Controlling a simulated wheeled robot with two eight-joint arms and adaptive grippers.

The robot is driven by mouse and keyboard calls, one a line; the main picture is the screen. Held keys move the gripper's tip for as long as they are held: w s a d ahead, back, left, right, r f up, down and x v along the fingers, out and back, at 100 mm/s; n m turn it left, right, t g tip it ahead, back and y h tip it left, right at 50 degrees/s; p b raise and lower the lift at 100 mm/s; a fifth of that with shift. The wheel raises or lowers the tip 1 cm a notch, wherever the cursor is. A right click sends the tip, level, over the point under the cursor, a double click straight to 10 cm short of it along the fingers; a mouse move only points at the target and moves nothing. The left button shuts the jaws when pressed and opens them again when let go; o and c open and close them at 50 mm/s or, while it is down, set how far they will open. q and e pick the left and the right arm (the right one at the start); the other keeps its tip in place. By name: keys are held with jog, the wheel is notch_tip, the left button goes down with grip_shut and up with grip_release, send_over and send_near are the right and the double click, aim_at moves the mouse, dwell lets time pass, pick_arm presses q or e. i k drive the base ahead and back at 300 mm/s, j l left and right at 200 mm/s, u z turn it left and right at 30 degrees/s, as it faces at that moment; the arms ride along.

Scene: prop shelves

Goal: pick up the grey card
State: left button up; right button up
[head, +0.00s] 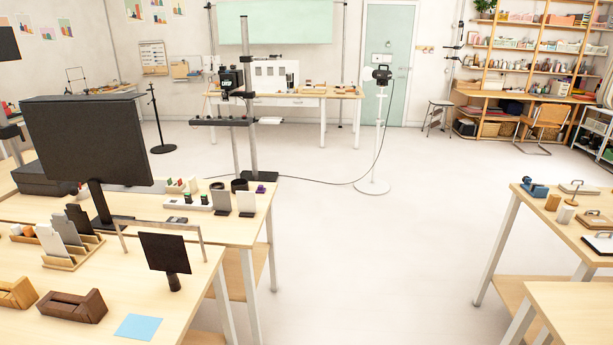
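A grey card (221,200) stands upright near the right end of the left-hand table, beside a white card (246,202). Both rest on small dark bases and look close together. Neither of my grippers is in the head view, so nothing shows in them or near the card.
Left tables (190,262) hold a large dark monitor (88,140), a wooden rack (70,260) of white and dark cards, a small black panel (165,252), wooden blocks and a blue sheet (138,327). Another table (575,225) stands right. Open floor (380,250) lies between.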

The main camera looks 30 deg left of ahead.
aim_at(221, 198)
jog(key=i+j+u, duration=0.1)
jog(key=i+u, duration=0.2)
jog(key=i, duration=0.55)
jog(key=i+u, duration=0.3)
jog(key=i, duration=0.5)
jog(key=i+u, duration=0.4)
jog(key=i+l+u, duration=0.2)
jog(key=u, duration=0.25)
jog(key=i+l+u, duration=0.8)
jog(key=k+j, duration=0.05)
jog(key=j, duration=0.05)
